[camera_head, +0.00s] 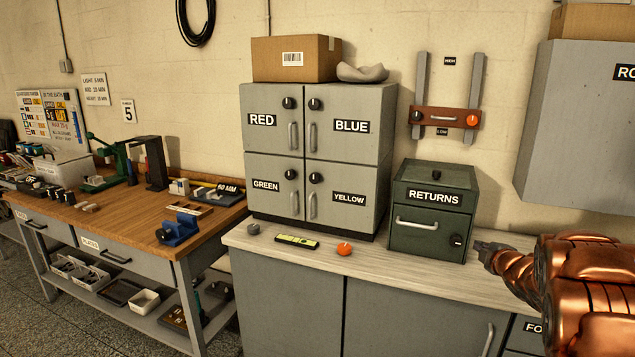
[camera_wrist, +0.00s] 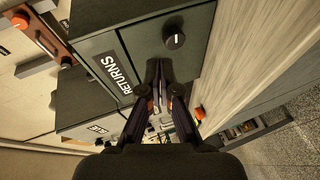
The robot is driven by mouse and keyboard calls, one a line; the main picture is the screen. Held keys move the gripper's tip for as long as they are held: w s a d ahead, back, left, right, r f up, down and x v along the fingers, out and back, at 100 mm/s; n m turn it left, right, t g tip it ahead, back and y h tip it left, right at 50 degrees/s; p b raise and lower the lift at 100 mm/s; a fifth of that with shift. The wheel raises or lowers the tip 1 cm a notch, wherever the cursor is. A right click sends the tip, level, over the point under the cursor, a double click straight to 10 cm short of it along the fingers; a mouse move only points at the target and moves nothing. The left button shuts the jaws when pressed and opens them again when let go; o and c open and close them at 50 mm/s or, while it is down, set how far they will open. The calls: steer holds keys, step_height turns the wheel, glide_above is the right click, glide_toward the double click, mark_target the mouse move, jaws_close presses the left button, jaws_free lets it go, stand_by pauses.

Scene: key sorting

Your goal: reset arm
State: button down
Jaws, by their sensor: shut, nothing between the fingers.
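My gripper (camera_head: 484,247) is at the right in the head view, just right of the green RETURNS box (camera_head: 432,197) and above the light counter top. Its copper arm reaches in from the right edge. In the wrist view the two fingers of my gripper (camera_wrist: 159,66) come together at the tips, with nothing held. The RETURNS box (camera_wrist: 112,60) lies just beyond the fingertips there, with its dark knob (camera_wrist: 174,38) near them. I cannot tell whether the fingertips touch the box.
The counter (camera_head: 385,262) holds an orange knob-like piece (camera_head: 344,248), a yellow-green level (camera_head: 297,241) and a small grey piece (camera_head: 253,229). A grey four-door cabinet (camera_head: 318,150) stands behind them. A red-brown slider bar (camera_head: 444,118) is on the wall. A wall cabinet (camera_head: 575,120) hangs at the right.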

steer(key=s+a+r+m+g+h+p, duration=0.25)
steer(key=s+m, duration=0.25)
steer(key=s, duration=0.3)
steer(key=s+a+r+m+g+h+p, duration=0.15)
steer(key=s+m+g, duration=0.25)
steer(key=s, duration=0.4)
steer(key=s+a+m+g+y+p, duration=0.1)
steer(key=s+a+m+g, duration=0.1)
steer(key=s+a, duration=0.5)
steer(key=s+a+m+g+y+p, duration=0.2)
steer(key=s+a+g, duration=0.2)
steer(key=s, duration=1.5)
steer(key=s+a+m+g+y+p, duration=0.1)
steer(key=s+a+g, duration=0.3)
steer(key=s+a, duration=0.7)
steer(key=shift+s+m+y, duration=0.4)
steer(key=shift+s+m, duration=0.3)
steer(key=shift+s, duration=0.3)
steer(key=c, duration=1.9)
jaws_free()
steer(key=shift+a+r, duration=0.1)
